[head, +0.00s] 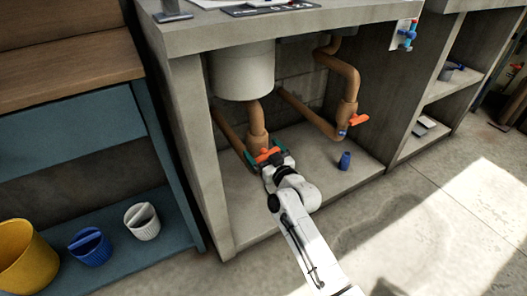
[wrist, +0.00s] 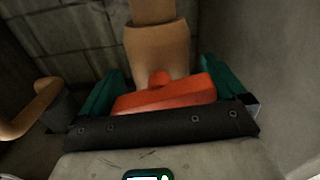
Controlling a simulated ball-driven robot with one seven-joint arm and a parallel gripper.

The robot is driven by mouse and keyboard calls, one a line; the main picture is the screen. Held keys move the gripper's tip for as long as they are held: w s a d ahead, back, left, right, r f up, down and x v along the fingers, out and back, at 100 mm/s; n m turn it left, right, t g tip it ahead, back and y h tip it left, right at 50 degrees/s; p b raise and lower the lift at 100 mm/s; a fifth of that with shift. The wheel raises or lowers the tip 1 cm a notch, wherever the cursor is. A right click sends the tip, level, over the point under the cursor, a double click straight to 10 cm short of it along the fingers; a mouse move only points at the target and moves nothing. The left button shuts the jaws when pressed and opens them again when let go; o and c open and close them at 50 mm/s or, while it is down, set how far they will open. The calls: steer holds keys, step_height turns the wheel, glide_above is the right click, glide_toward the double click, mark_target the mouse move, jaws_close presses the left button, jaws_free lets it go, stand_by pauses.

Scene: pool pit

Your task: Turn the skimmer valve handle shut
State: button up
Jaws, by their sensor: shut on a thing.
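An orange-red valve handle (head: 268,154) sits on the left brown pipe (head: 257,120) under the concrete counter. It also shows in the wrist view (wrist: 165,98), lying crosswise and slightly tilted in front of the pipe fitting (wrist: 158,52). My gripper (head: 266,158) reaches in from the front. Its green fingers stand at either side of the handle in the wrist view (wrist: 163,92), shut on it. A second orange handle (head: 358,119) with a blue part sits on the right pipe. I cannot tell from labels which valve is the skimmer's.
A white cylinder (head: 242,72) hangs above the left pipe. A small blue object (head: 344,160) stands on the cabinet floor to the right. Concrete side walls (head: 203,150) bound the bay. A blue shelf (head: 110,262) with several pots stands left. The floor at right (head: 440,220) is clear.

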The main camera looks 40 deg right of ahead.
steer(key=shift+m, duration=1.4)
steer(key=o, duration=0.6)
steer(key=shift+v, duration=5.5)
